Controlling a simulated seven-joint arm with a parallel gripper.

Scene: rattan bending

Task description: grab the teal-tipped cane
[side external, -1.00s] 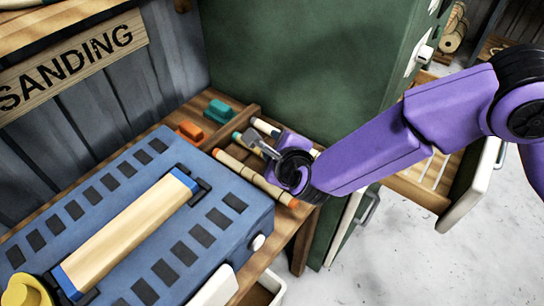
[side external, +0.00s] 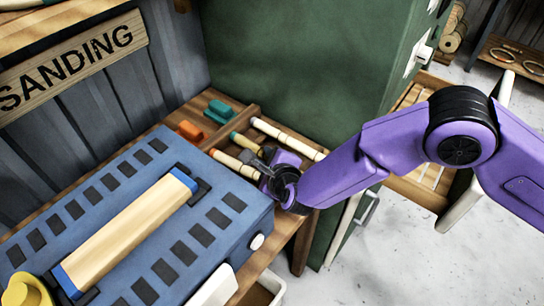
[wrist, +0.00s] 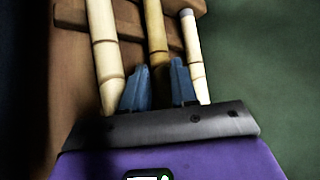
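Three canes lie side by side on the wooden bench. In the wrist view the middle cane (wrist: 157,35) runs between my two blue fingertips, with a gap on each side. My gripper (wrist: 160,68) is open over its near end; I cannot tell how high. In the side view my gripper (side external: 262,160) hides that cane's near part. A paler cane (wrist: 103,45) is on the left and a grey-ended cane (wrist: 194,55) on the right.
A teal block (side external: 218,111) and an orange block (side external: 190,130) lie behind on the bench. A blue sanding box (side external: 130,215) stands close at the left, and a green cabinet (side external: 290,70) rises close behind the canes.

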